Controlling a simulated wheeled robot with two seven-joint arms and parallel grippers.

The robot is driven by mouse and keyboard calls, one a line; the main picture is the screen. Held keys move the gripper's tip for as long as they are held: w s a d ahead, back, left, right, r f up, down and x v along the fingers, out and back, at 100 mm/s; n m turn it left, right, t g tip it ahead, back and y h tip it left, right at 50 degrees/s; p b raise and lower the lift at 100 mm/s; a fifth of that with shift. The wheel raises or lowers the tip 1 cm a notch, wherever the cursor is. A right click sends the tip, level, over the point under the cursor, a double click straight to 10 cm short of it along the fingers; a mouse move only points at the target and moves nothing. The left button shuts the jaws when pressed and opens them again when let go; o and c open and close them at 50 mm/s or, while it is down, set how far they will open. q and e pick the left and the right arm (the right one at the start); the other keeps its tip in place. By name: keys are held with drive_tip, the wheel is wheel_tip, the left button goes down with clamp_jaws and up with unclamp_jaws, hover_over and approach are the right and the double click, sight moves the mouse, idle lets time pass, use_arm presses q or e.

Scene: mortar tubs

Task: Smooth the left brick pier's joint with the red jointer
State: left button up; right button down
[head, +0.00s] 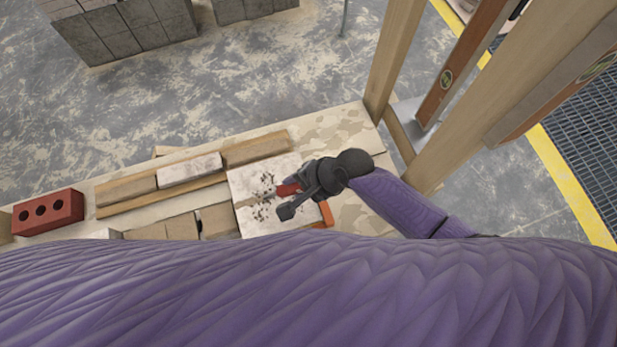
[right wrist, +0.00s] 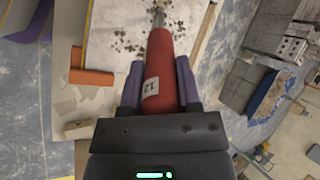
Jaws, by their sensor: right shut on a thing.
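My right gripper (head: 303,190) is shut on the red handle of the jointer (head: 288,188), above a pale board (head: 250,218) strewn with dark crumbs. In the right wrist view my gripper's fingers (right wrist: 158,68) flank the jointer's red handle (right wrist: 158,90), which bears a white label. Its grey metal end points away, over the crumb-strewn pale surface (right wrist: 100,22). I cannot tell whether the tip touches it. A red brick with three holes (head: 48,212) lies at the left of the bench. I cannot make out the left brick pier or its joint for certain. My left gripper is out of view.
Tan and whitish blocks (head: 190,170) lie in a row on the wooden bench (head: 345,130). An orange-red piece (head: 326,214) sits at the pale board's right edge. Wooden posts (head: 395,50) and a spirit level (head: 450,80) stand at right. Grey blocks (head: 120,30) sit on the floor behind.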

drive_tip(key=shift+s+a, duration=0.1)
drive_tip(key=shift+a, duration=0.15)
drive_tip(key=shift+s+a, duration=0.2)
drive_tip(key=shift+a, duration=0.25)
drive_tip(key=shift+s+a, duration=0.2)
drive_tip(key=shift+a, duration=0.25)
drive_tip(key=shift+s+a+p, duration=0.15)
drive_tip(key=shift+a+p, duration=0.25)
drive_tip(key=shift+a, duration=0.1)
drive_tip(key=shift+a+p, duration=0.2)
drive_tip(key=shift+p, duration=0.55)
wheel_tip(320, 180, up, 6)
drive_tip(key=p, duration=0.6)
hover_over(281, 193)
drive_tip(key=s, duration=0.1)
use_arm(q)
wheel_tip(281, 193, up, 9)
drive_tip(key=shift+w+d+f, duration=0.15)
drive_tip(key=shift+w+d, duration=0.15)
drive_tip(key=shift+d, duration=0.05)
use_arm(e)
drive_tip(key=shift+a, duration=0.1)
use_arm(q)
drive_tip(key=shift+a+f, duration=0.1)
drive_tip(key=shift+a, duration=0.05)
